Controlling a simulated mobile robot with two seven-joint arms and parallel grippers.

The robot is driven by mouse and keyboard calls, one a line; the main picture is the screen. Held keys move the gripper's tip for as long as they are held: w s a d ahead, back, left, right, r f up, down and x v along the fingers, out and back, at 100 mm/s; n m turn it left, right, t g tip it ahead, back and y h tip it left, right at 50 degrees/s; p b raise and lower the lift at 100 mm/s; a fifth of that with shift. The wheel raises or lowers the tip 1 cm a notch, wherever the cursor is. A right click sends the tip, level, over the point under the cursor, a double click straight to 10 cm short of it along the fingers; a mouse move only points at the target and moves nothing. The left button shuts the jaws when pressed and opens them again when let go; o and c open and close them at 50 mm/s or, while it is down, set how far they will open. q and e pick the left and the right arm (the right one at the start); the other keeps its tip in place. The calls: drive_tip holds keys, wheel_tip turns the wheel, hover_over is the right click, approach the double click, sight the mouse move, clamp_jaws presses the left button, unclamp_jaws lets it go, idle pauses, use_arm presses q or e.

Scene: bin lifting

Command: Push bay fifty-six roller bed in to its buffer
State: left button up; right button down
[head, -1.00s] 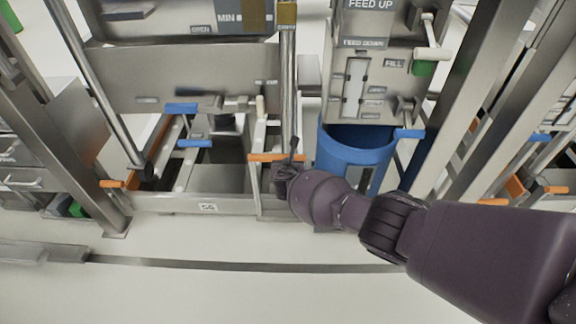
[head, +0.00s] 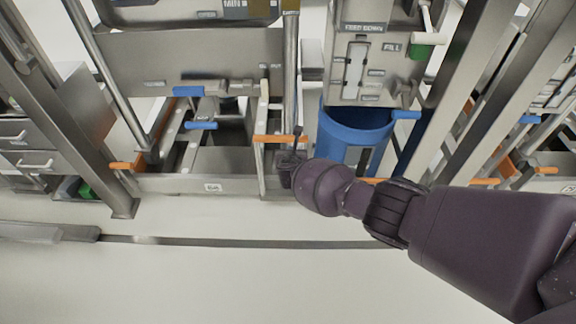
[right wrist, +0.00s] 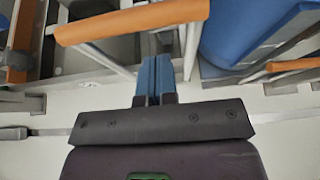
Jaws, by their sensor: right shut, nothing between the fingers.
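The bay fifty-six roller bed is a grey metal frame (head: 180,184) low in the middle station. A small white plate (head: 212,187), blurred now but reading 56 in the earlier head view, is on its front rail. An orange-gripped handle (head: 279,138) is at its right end and also shows in the right wrist view (right wrist: 135,22). My right gripper (head: 292,155) is at that right end, just below and right of the orange grip. Its blue fingers (right wrist: 154,78) are together and empty; whether they touch the frame I cannot tell. My left gripper is not in view.
A blue bin (head: 352,127) stands right of the bed, under a panel marked FILL. Blue-gripped levers (head: 188,91) hang above the bed. Steel posts (head: 72,120) flank the station. Grey drawers (head: 30,150) stand left. The pale floor in front is clear beyond a dark strip.

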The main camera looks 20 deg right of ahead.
drive_tip(key=s+a+r+m+g+y+p, duration=0.1)
drive_tip(key=s+a+r+m+y+p, duration=0.35)
drive_tip(key=s, duration=1.25)
drive_tip(key=s+a+r+m+g+p, duration=0.1)
drive_tip(key=s+m+p, duration=0.5)
drive_tip(key=s+m, duration=0.7)
use_arm(q)
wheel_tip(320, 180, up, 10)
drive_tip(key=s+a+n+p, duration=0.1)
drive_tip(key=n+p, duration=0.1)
drive_tip(key=p, duration=0.4)
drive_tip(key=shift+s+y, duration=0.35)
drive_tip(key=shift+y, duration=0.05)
use_arm(e)
drive_tip(key=s+d+r+m, duration=0.3)
drive_tip(key=s+r, duration=0.3)
drive_tip(key=s, duration=0.3)
drive_tip(key=s+d+r+m+t, duration=0.1)
drive_tip(key=s+d+r+m, duration=0.2)
drive_tip(key=s+r+m, duration=0.3)
drive_tip(key=s+d+r+m, duration=0.3)
drive_tip(key=s+r, duration=0.3)
drive_tip(key=s, duration=0.5)
drive_tip(key=shift+s+d+r+m, duration=0.15)
drive_tip(key=shift+s+d+m, duration=0.25)
drive_tip(key=shift+m, duration=0.35)
